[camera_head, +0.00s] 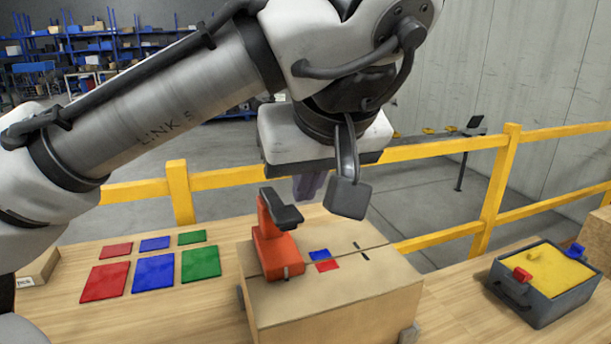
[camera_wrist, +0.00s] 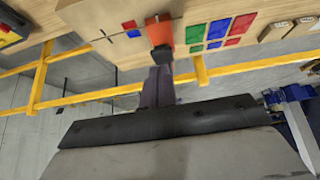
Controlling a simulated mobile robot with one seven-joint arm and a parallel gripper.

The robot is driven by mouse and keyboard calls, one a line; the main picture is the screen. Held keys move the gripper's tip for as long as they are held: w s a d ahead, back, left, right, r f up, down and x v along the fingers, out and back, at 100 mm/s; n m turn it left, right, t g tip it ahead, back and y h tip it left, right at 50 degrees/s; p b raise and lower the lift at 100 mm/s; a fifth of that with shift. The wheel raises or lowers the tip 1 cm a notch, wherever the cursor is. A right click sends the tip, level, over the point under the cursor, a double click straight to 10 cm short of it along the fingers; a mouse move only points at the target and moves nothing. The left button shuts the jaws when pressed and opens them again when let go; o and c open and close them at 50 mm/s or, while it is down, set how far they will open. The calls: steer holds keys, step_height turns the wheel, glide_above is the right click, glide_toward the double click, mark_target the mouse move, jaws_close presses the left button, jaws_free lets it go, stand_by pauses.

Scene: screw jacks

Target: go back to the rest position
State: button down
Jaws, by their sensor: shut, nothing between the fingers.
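My gripper (camera_head: 310,188) hangs above the far side of a wooden box, partly hidden behind my arm's dark wrist parts. It also shows in the wrist view (camera_wrist: 159,74), where its fingers are together with nothing held. An orange-red device with a black top piece (camera_head: 276,246) stands upright on the box, left of and nearer than the gripper in the head view. In the wrist view the same device (camera_wrist: 159,33) shows just beyond the fingertips. The frames do not show clearly how far apart they are, but the fingers do not hold it.
The wooden box (camera_head: 345,304) has blue and red squares and dark slots on top. Red, blue and green mats (camera_head: 153,273) lie left on the table. A grey bin (camera_head: 541,303) with yellow contents stands right. A yellow railing (camera_head: 440,150) runs behind the table.

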mark_target(293, 222)
steer(key=shift+p+x, duration=0.4)
steer(key=shift+x, duration=3.1)
steer(key=shift+w+r, duration=0.1)
steer(key=shift+w, duration=0.05)
